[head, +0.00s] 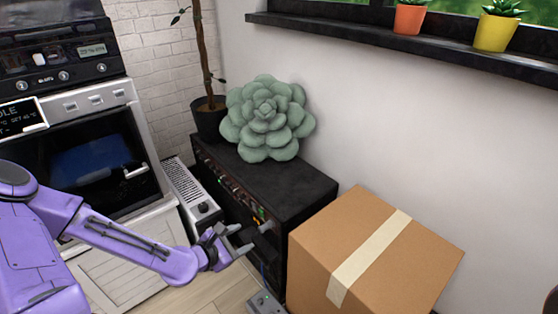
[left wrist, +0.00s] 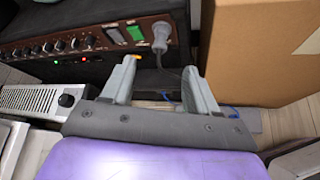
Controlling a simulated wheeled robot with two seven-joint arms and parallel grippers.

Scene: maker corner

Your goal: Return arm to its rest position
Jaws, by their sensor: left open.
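My left arm is purple and comes in from the left in the head view. My left gripper (head: 238,243) is open and empty, in front of the black amplifier cabinet (head: 305,183). In the left wrist view my left gripper (left wrist: 158,82) shows two grey fingers spread apart, with nothing between them but the floor area and a cable behind. A grey plug (left wrist: 160,38) sits in the cabinet's panel just beyond the fingers. My right gripper is in neither view.
A taped cardboard box (head: 330,240) stands close to the right of the gripper. A plush succulent (head: 266,120) and a potted plant (head: 210,118) are on or by the cabinet. A white heater-like unit (head: 190,190) stands left of it, beside an oven (head: 95,160).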

